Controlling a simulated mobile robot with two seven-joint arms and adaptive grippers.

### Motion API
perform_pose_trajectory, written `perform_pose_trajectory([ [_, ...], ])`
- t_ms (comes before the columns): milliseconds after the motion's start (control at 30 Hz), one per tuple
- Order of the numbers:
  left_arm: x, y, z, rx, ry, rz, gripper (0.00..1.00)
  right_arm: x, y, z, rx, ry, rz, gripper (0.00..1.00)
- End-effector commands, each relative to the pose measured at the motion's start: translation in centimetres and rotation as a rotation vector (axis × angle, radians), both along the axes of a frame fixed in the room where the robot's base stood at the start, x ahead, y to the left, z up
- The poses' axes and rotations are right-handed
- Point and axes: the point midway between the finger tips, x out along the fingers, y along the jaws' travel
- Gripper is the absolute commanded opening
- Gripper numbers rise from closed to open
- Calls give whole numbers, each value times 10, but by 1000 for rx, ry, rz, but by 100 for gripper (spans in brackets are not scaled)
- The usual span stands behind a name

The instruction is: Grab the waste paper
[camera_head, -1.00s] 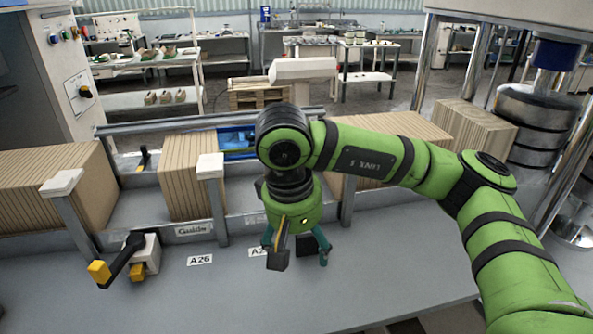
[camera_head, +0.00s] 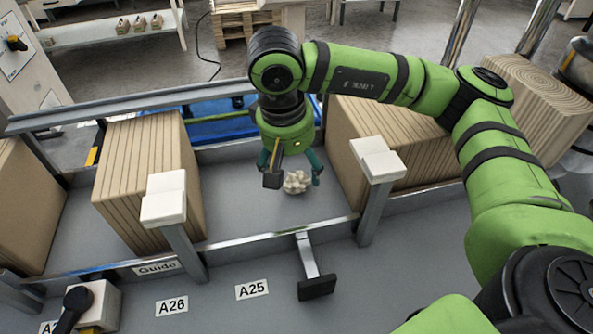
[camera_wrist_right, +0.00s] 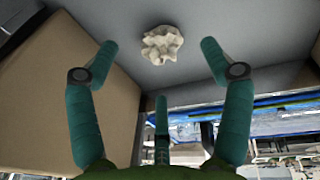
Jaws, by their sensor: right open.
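The waste paper (camera_head: 296,182) is a crumpled cream ball lying on the grey floor of the channel between two stacks of brown board. My right gripper (camera_head: 292,178) is open above and just behind it in the head view. One finger shows at the right of the ball and a dark block hides part of the gripper's left side. In the right wrist view the waste paper (camera_wrist_right: 162,44) lies beyond and between the spread teal fingertips of the right gripper (camera_wrist_right: 158,48), and nothing is between the fingers. My left gripper is not in view.
A brown board stack (camera_head: 150,180) stands left of the gripper and another (camera_head: 385,145) stands right. White-capped posts (camera_head: 165,196) and a metal front rail (camera_head: 270,228) border the channel. A blue surface (camera_head: 215,118) lies behind.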

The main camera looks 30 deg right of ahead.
Motion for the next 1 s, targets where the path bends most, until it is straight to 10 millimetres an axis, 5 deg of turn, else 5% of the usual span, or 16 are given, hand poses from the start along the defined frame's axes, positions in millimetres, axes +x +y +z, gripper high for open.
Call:
perform_pose_trajectory([
  [200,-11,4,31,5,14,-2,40,4,-6,-22,-1,6,-1,80],
  [467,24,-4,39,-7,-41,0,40,7,-9,-48,-1,1,-1,80],
  [633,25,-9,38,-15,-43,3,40,7,-9,-49,0,0,-1,80],
  [833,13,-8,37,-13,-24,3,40,8,-9,-49,0,0,-1,37],
  [1000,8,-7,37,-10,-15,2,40,7,-9,-48,0,-1,-1,33],
])
